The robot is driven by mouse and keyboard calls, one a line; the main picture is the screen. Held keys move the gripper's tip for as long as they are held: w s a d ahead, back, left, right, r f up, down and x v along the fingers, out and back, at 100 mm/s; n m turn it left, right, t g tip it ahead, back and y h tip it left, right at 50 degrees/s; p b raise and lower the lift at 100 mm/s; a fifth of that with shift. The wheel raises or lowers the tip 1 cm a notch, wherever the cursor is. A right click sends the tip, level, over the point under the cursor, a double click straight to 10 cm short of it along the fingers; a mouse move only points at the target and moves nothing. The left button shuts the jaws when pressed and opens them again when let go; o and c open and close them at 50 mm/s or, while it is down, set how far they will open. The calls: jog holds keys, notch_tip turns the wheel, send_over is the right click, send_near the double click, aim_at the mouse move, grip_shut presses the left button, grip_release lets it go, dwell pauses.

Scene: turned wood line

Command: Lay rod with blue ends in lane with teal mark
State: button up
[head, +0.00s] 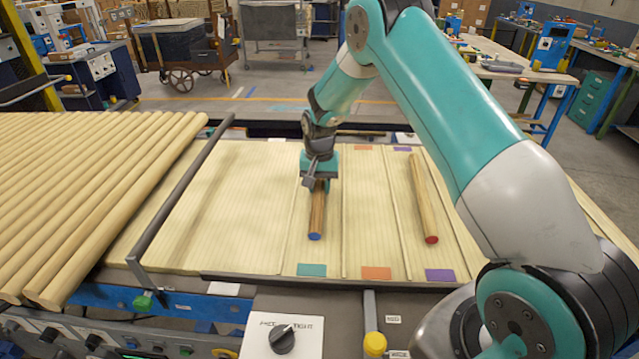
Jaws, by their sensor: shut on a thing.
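The rod with a blue end (316,218) is brown wood, and its near blue end faces me. My gripper (318,184) is shut on it from above, and the gripper hides its far part. The rod lines up over the lane with the teal mark (312,270), between that lane's two side lines, with its near end short of the mark. I cannot tell whether it touches the surface or hangs just above it.
A rod with a red end (424,200) lies in the lane with the purple mark (440,275). The lane with the orange mark (376,273) between them is empty. A grey bar (180,200) separates many plain rods (80,190) at left from the bed.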

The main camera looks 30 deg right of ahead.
jog(key=shift+f, duration=0.2)
jog(key=o, duration=1)
jog(key=shift+r, duration=0.1)
jog(key=shift+r, duration=0.1)
